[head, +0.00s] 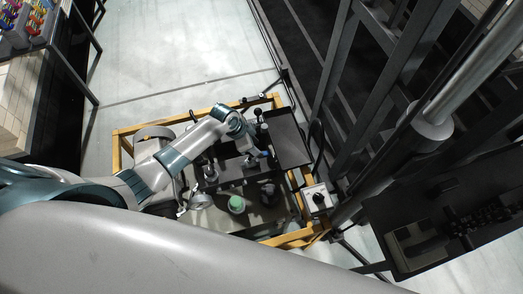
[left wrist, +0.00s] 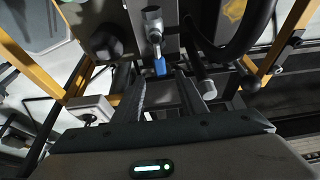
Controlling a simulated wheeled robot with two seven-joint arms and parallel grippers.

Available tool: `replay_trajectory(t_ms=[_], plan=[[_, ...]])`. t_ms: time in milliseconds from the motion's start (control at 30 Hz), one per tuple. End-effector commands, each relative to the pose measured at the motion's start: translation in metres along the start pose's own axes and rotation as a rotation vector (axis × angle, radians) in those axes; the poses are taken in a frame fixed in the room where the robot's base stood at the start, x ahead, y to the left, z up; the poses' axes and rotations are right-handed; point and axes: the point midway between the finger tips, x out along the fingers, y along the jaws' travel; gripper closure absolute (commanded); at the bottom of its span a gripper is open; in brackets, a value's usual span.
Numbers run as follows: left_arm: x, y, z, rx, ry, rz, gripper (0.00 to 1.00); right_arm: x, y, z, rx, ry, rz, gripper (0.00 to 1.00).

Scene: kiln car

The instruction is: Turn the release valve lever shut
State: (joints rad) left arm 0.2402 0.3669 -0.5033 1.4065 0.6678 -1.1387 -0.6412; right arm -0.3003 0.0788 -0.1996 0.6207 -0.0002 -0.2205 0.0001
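The release valve lever (left wrist: 156,35) shows in the left wrist view as a short metal stem with a blue end, at top centre. In the head view a small blue-tipped fitting (head: 256,154) shows just below my left gripper (head: 246,141); I cannot tell for certain that it is the same lever. My left gripper (left wrist: 168,88) also shows in the left wrist view, its dark fingers apart with a gap between them. The blue end appears just beyond the fingertips, near the gap. Whether it touches a finger cannot be told. My right gripper is not in view.
A yellow frame (head: 133,127) surrounds the dark pipes and fittings. A green round cap (head: 236,204) sits near its front, and a white box with a black knob (head: 317,199) at its right. Dark metal uprights (head: 380,90) stand to the right. Pale floor lies behind.

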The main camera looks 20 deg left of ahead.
Motion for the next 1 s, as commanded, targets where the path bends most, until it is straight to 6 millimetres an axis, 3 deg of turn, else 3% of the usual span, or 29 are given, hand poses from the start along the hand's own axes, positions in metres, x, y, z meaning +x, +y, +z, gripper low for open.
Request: replay_trajectory(t_ms=[400,933,1000], plan=[[0.049,0.000,0.000,-0.001,0.000,0.001,0.62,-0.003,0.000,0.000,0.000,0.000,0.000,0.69],[0.059,0.000,-0.001,0.000,0.001,0.000,0.62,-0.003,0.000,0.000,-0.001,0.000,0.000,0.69],[0.059,0.000,-0.001,0.000,0.000,0.000,0.78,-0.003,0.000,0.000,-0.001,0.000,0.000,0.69]])
